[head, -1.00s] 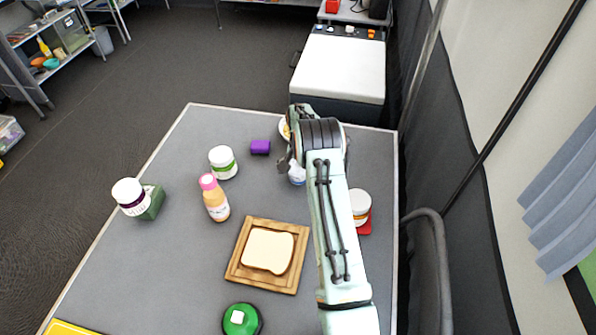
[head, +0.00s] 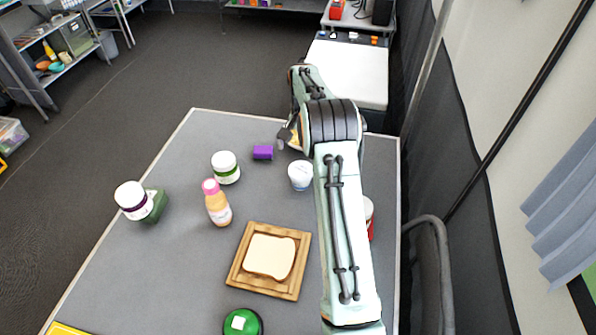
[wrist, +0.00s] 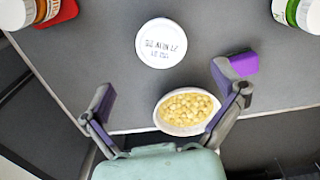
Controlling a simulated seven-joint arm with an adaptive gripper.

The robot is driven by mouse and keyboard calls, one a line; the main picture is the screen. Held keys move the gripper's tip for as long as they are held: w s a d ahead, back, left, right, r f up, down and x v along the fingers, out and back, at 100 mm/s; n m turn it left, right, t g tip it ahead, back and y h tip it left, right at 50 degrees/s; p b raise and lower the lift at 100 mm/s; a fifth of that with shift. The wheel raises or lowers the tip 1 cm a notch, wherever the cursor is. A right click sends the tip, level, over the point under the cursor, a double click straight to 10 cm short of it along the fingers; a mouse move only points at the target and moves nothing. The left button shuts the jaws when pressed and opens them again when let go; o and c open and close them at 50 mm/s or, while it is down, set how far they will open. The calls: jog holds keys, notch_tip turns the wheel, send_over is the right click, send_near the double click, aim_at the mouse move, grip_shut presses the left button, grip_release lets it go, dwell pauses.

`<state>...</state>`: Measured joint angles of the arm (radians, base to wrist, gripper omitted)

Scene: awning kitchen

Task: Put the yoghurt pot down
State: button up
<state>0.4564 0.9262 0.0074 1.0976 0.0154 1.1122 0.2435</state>
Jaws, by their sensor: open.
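In the head view my gripper (head: 284,140) is partly hidden by my arm.
A wooden board with bread (head: 236,278) lies nearer. A jar on a red base (head: 369,218) is partly behind my arm.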

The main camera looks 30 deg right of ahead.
jog(key=s+a+r+n, duration=0.5)
jog(key=s+a+r, duration=0.9)
jog(key=a, duration=0.3)
jog(key=s+a+f+n, duration=0.1)
jog(key=s+a+n, duration=0.1)
jog(key=s, duration=0.7)
jog(key=s+a+f+n, duration=0.1)
jog(key=s+a, duration=0.4)
jog(key=s, duration=0.5)
jog(key=shift+n+y, duration=0.4)
jog(key=shift+n, duration=0.3)
